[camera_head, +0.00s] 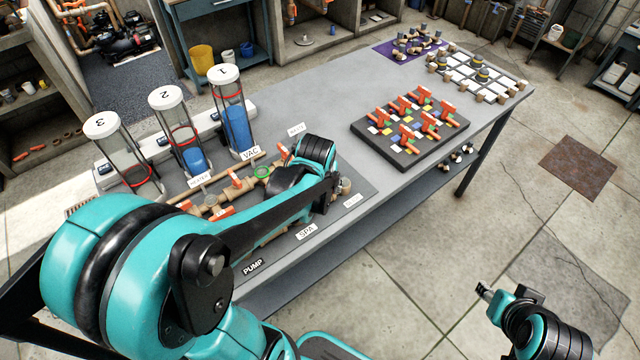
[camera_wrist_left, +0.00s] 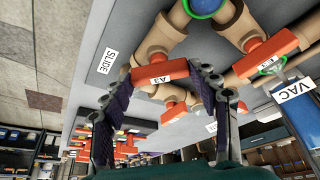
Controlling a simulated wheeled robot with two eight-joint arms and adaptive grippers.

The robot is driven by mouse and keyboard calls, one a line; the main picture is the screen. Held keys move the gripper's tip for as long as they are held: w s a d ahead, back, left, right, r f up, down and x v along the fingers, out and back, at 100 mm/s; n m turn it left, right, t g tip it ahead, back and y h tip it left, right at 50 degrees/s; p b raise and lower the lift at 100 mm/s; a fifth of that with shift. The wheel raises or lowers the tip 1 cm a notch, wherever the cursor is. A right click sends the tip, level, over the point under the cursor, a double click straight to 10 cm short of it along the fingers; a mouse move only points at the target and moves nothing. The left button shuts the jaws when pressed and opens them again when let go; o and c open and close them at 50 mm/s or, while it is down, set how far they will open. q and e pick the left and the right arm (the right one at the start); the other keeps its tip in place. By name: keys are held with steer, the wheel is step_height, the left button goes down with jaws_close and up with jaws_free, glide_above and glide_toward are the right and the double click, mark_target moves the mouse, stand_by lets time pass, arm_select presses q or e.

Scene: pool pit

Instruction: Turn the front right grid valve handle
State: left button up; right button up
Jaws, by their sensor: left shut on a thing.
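In the left wrist view my left gripper (camera_wrist_left: 160,80) has its two dark ribbed fingers on either side of an orange valve handle marked A3 (camera_wrist_left: 175,68) and is shut on it. The handle sits on a tan pipe fitting (camera_wrist_left: 155,45). In the head view my left arm covers the front of this pipework, so fingers and handle are hidden there. A black board (camera_head: 393,153) with several orange-red handles in rows (camera_head: 407,137) stands to the right on the table, apart from the gripper. My right gripper (camera_head: 484,291) hangs over the floor, too small to judge its opening.
The grey table (camera_head: 300,110) holds clear numbered cylinders (camera_head: 235,112) behind the pipes. A SLIDE label (camera_wrist_left: 108,63) and another orange handle marked E3 (camera_wrist_left: 270,60) lie close to my left gripper. A white grid board (camera_head: 478,72) stands at the far end.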

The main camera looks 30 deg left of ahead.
arm_select(q)
steer(key=n+g+y, duration=0.1)
steer(key=n, duration=0.3)
steer(key=shift+d, duration=0.15)
steer(key=shift+w+n+g+y, duration=0.1)
steer(key=shift+n+g+y, duration=0.25)
steer(key=shift+n, duration=0.8)
steer(key=shift+w+n+g+y, duration=0.1)
steer(key=shift+n+g+y, duration=0.2)
steer(key=shift+n, duration=0.85)
steer(key=shift+s, duration=0.1)
steer(key=o, duration=1.2)
steer(key=shift+c, duration=0.2)
steer(key=v, duration=1.2)
